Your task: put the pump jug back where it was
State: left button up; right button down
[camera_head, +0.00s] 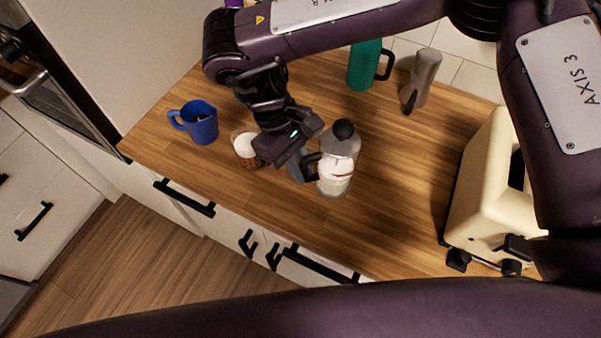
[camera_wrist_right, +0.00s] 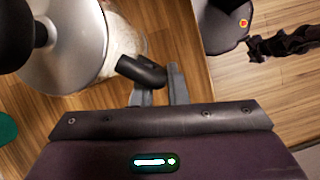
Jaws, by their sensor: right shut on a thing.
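The pump jug (camera_head: 336,170) stands upright on the wooden counter, a clear jug with white contents, a grey lid and a black knob. My right gripper (camera_head: 305,168) is beside it on its left, shut on its black handle. In the right wrist view the fingers (camera_wrist_right: 158,88) close around the handle, and the jug's lid (camera_wrist_right: 66,45) fills the upper left. I cannot tell whether the jug's base touches the counter. My left gripper is not in view.
A glass with white contents (camera_head: 244,146) stands close left of my right gripper. A blue mug (camera_head: 199,122) is further left. A green jug (camera_head: 364,66) and a moka pot (camera_head: 423,78) stand at the back. A cream toaster (camera_head: 483,190) is at right. The counter between is clear.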

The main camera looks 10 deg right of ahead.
jog(key=shift+f, duration=1.8)
jog(key=shift+s+f, duration=0.1)
jog(key=shift+f, duration=0.05)
jog(key=c, duration=1.4)
grip_release()
jog(key=shift+c, duration=0.2)
